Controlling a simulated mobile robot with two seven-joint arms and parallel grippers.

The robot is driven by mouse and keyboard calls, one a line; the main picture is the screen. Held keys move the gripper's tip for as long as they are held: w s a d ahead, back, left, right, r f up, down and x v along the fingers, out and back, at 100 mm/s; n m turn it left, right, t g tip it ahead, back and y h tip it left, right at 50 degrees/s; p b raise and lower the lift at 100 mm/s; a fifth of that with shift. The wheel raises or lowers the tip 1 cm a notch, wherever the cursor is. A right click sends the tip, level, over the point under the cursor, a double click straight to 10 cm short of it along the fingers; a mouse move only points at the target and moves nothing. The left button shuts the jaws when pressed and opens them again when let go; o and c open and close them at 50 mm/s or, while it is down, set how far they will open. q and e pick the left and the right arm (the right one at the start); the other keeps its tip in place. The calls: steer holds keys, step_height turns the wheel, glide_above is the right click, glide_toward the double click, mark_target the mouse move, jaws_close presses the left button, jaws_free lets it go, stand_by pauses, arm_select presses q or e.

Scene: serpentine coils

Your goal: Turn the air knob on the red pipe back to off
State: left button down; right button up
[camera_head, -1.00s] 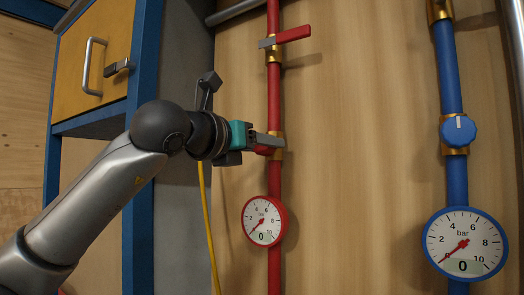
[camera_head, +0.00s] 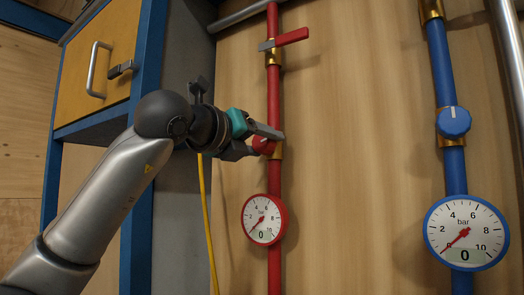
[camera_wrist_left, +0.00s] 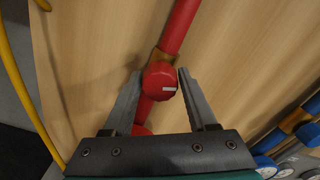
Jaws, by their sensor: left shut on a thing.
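The red pipe (camera_head: 273,178) runs upright on the wooden wall. Its round red air knob (camera_head: 262,145) sits at a brass fitting, partly hidden by my fingers in the head view. My left gripper (camera_head: 267,142) is shut on the knob, with one finger on each side. In the left wrist view the red knob (camera_wrist_left: 159,78) lies between the grey fingertips of my left gripper (camera_wrist_left: 159,76). Its short white mark lies roughly crosswise to the red pipe (camera_wrist_left: 180,28). The red-rimmed gauge (camera_head: 263,220) below reads 0. My right gripper is not in view.
A red lever valve (camera_head: 290,37) sits higher on the red pipe. A blue pipe (camera_head: 442,72) with a blue knob (camera_head: 453,122) and a blue gauge (camera_head: 466,233) stands to the right. A blue-framed cabinet (camera_head: 145,90) and a yellow hose (camera_head: 206,215) are at the left.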

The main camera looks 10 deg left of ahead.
arm_select(q)
steer(key=shift+n, duration=0.5)
steer(key=shift+f+n+b, duration=0.15)
steer(key=shift+n+b, duration=0.4)
steer(key=shift+n, duration=0.05)
steer(key=shift+n+b, duration=0.4)
steer(key=shift+n, duration=0.7)
